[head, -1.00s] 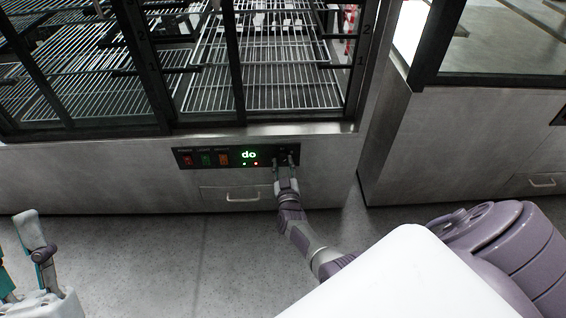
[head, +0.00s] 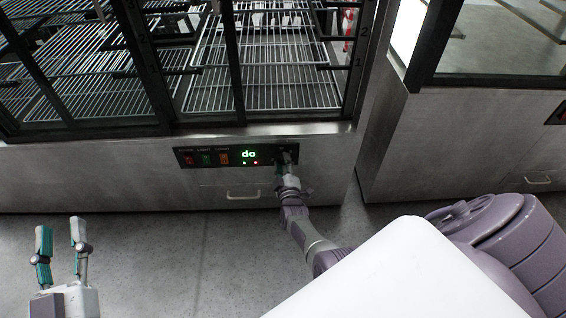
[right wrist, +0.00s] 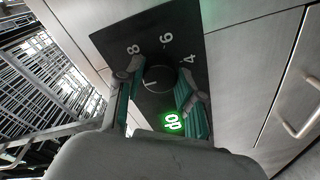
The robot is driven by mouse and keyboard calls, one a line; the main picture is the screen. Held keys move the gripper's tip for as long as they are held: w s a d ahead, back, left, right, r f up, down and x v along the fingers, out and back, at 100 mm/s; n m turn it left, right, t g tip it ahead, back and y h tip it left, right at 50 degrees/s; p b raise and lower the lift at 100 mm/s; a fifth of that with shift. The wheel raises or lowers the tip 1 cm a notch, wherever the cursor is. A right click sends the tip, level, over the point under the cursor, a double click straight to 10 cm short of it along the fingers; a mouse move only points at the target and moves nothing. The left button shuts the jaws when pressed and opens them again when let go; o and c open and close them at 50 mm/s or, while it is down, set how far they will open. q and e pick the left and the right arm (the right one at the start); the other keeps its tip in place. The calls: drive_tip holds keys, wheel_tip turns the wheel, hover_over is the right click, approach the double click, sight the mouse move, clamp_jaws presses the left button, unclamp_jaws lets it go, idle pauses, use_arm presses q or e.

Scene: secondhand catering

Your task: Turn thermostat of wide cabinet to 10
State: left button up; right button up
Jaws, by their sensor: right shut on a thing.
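The wide cabinet (head: 90,180) is a steel unit with glass doors and a black control panel (head: 185,163). Its dark round thermostat knob (right wrist: 160,76) sits on the panel, with the numbers 4, 6 and 8 showing around it. A pale pointer line on the knob points lower left, past the 8; the marking there is hidden by a finger. My right gripper (head: 284,157) is shut on the knob, one finger on each side, also in the right wrist view (right wrist: 158,88). My left gripper (head: 60,234) is open and empty, low at the left.
Lit switches (head: 206,159) and a green display (head: 249,155) are on the panel left of the knob. A drawer handle (head: 243,196) is below the panel. Another steel cabinet (head: 440,140) stands to the right. The floor before them is clear.

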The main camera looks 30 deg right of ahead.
use_arm(q)
drive_tip(key=shift+f, duration=0.25)
use_arm(e)
drive_tip(key=shift+n, duration=0.3)
drive_tip(key=o, duration=1.1)
drive_tip(key=shift+o, duration=0.2)
drive_tip(key=v, duration=0.7)
drive_tip(key=shift+s, duration=0.25)
drive_tip(key=shift+a, duration=0.1)
